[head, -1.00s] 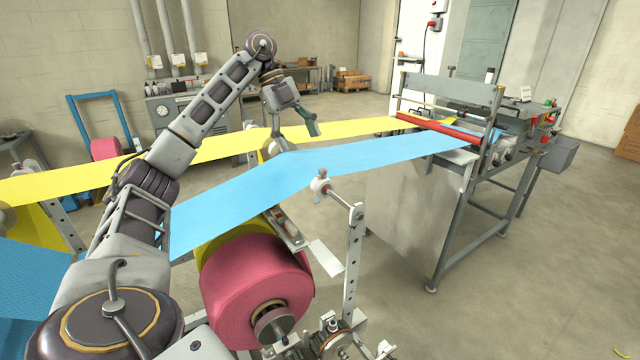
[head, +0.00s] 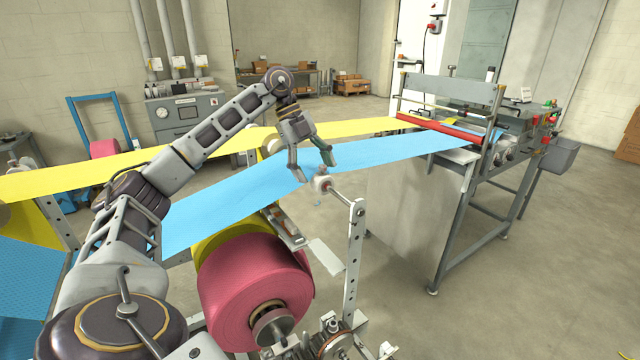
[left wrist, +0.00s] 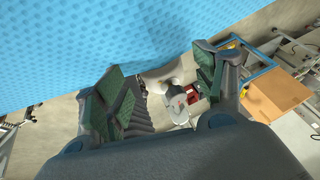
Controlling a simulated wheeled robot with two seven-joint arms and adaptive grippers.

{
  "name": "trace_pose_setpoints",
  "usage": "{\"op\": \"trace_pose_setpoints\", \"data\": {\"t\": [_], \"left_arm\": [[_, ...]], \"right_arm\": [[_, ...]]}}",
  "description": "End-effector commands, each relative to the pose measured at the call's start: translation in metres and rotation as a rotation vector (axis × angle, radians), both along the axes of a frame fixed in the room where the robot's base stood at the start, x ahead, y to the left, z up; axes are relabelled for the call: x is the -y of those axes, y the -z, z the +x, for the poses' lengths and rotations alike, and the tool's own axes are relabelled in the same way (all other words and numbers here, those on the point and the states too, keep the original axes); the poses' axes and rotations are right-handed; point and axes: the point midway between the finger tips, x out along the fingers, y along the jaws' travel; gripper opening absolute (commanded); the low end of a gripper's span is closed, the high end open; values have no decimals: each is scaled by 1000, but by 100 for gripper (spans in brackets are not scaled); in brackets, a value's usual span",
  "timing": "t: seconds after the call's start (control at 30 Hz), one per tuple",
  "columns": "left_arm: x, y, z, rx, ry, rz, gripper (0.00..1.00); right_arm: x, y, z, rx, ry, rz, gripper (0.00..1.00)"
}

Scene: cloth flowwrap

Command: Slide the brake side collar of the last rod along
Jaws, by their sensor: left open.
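The collar (head: 322,184) is a small pale knob with a reddish part, at the near end of a thin rod (head: 341,200) carried by a drilled metal post (head: 354,255). The blue web (head: 240,195) runs over the rod. My left gripper (head: 318,172) is open just above and behind the collar, one finger on each side of it in the picture. In the left wrist view, the collar (left wrist: 177,108) shows pale and red between the green-padded fingers (left wrist: 158,97), nearer the right one. I cannot tell whether a finger touches it. My right gripper is not in view.
A pink roll (head: 250,290) sits below the blue web. A yellow web (head: 220,146) runs behind it. The machine with a red roller (head: 440,134) stands at right. The floor (head: 500,290) at right is mostly clear.

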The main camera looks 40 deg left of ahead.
Motion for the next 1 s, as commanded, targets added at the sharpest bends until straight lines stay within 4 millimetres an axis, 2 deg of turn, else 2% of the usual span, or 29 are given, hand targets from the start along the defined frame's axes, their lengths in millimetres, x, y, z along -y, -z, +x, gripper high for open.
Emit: {"op": "trace_pose_setpoints", "data": {"t": [0.1, 0.3, 0.73, 0.77, 1.0], "left_arm": [[6, 15, 1, -2, 1, 1, 70], [14, 30, 4, -2, 1, 1, 70], [17, 36, 5, 0, 0, 0, 70], [17, 36, 5, 0, 0, 0, 68], [17, 36, 5, -1, 0, 0, 38]], "right_arm": [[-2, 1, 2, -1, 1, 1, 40], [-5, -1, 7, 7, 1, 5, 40], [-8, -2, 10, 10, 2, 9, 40], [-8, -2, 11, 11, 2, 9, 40], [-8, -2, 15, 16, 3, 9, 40]]}}
